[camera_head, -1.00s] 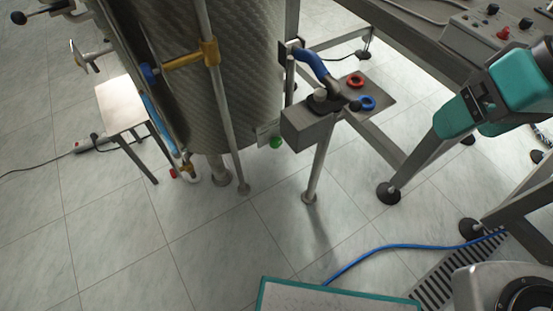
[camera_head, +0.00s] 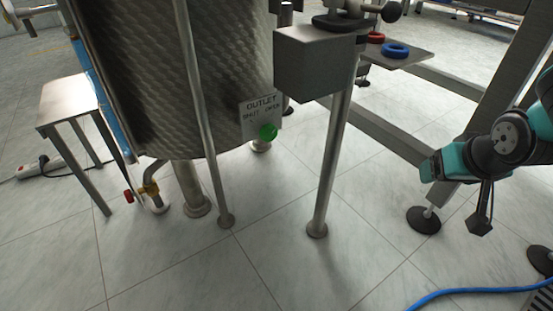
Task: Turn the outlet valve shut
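A plate reading OUTLET, SHUT and OPEN (camera_head: 260,108) is mounted at the lower right of the ribbed steel tank (camera_head: 170,80). A round green knob (camera_head: 268,132) sits at the plate's lower edge, below the word OPEN. The valve body behind it is hidden. My teal and black arm is at the right. The dark end that hangs from it, apparently my gripper (camera_head: 480,225), is well to the right of the knob and apart from it. Its fingers are too small and dark to tell whether they are open.
A grey box on a post (camera_head: 315,65) stands right of the plate, with red (camera_head: 375,37) and blue (camera_head: 396,51) rings beside it. A red-handled brass valve (camera_head: 150,190) and small metal table (camera_head: 70,98) are at left. A blue hose (camera_head: 470,294) lies on the floor.

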